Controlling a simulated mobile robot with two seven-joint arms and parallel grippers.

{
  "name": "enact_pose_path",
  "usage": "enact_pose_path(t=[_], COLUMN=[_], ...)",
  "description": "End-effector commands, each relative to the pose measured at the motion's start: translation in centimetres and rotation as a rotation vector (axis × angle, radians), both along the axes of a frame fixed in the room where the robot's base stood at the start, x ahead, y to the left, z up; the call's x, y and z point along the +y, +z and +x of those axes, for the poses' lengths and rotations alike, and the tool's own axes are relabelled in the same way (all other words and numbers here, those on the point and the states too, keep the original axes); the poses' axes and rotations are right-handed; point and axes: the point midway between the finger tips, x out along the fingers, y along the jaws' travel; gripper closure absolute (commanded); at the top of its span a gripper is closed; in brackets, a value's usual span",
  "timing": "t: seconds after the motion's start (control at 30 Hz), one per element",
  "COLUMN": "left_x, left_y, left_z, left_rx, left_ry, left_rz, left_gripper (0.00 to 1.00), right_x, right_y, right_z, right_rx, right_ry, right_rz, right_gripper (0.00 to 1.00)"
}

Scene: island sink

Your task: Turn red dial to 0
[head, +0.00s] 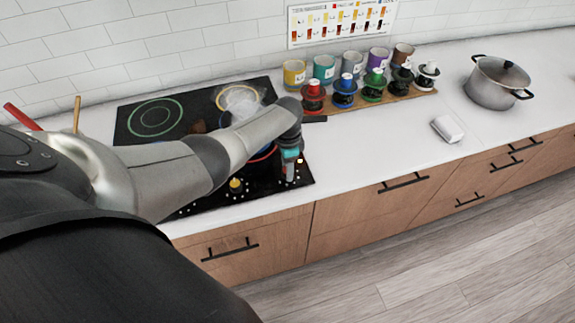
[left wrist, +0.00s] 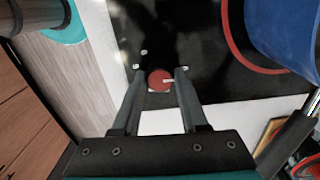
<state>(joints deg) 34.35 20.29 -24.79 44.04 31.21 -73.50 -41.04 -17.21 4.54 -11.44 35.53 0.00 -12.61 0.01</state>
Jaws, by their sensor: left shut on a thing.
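The red dial (left wrist: 158,80) sits on the black cooktop (left wrist: 195,35), and a short pale mark on its face points to the right in the left wrist view. My left gripper (left wrist: 161,76) has its two fingers on either side of the dial and is shut on it. In the head view my left gripper (head: 290,170) points down at the cooktop's front right corner (head: 302,181). There it hides the red dial. The scale marks around the dial are too small to read. My right gripper is not in view.
A yellow dial (head: 235,185) is left of my gripper. A clear vessel (head: 240,100) stands on the yellow-ringed burner. Several colored mugs (head: 294,73) and colored-topped containers (head: 313,95) stand behind to the right.

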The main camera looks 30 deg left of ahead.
Motion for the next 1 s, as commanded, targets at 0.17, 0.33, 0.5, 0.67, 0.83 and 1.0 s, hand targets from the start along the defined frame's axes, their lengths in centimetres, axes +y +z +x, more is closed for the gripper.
enact_pose_path(t=[0.17,0.33,0.5,0.67,0.83,1.0], left_x=[0.11,0.11,0.11,0.10,0.08,0.04], left_y=[0.05,0.04,0.04,0.04,0.04,0.02], left_z=[0.00,0.02,0.02,0.02,0.02,0.01], left_rx=[0.000,0.000,0.000,0.000,0.000,-0.001], left_ry=[0.039,0.052,0.053,0.053,0.052,0.051], left_rz=[0.003,0.003,0.001,0.001,0.001,0.001], left_gripper=[1.00,1.00,1.00,0.55,0.35,0.27], right_x=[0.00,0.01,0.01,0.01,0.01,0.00], right_y=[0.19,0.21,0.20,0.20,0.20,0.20], right_z=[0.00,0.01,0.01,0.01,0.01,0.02], right_rx=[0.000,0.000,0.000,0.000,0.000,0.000], right_ry=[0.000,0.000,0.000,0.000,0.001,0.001], right_rz=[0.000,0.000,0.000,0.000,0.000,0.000], right_gripper=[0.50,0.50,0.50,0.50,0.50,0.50])
